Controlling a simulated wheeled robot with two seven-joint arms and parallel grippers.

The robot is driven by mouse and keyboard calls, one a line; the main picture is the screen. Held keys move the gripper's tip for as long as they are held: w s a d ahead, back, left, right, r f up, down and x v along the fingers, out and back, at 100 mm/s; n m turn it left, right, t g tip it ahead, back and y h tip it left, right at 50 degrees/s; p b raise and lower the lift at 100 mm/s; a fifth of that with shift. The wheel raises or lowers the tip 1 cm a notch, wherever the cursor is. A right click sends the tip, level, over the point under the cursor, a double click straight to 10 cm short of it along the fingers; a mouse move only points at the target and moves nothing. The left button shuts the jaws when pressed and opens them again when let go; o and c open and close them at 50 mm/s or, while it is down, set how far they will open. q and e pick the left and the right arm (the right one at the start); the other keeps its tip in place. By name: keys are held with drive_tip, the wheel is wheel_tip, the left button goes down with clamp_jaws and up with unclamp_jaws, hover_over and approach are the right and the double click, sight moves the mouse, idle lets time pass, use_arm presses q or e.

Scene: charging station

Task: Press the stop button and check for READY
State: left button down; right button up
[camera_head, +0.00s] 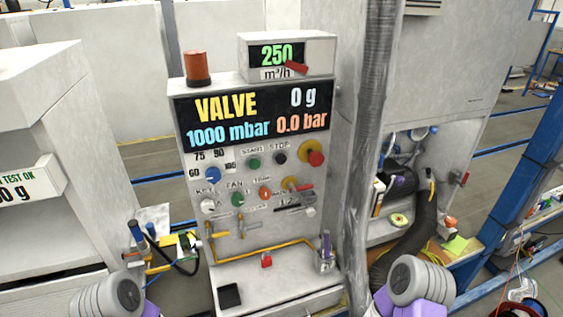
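The charging station's grey control panel (228,148) stands upright in the middle of the head view. A black button (280,158) sits below the STOP label (279,146). A green button (254,163) sits to its left below the START label. The display (252,113) reads VALVE, 0 g, 1000 mbar and 0.0 bar; READY does not show on it. Rounded grey and purple parts of my arms show at the bottom left and bottom right. I make out no gripper fingers, and nothing of mine touches the buttons.
A red mushroom button on yellow (314,153) is right of the black button. Knobs, small valves and a yellow pipe (267,249) lie lower down. A thick grey hose (370,120) hangs on the right. The upper readout (277,56) shows 250 m³/h.

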clamp_jaws()
idle(0.3)
idle(1.4)
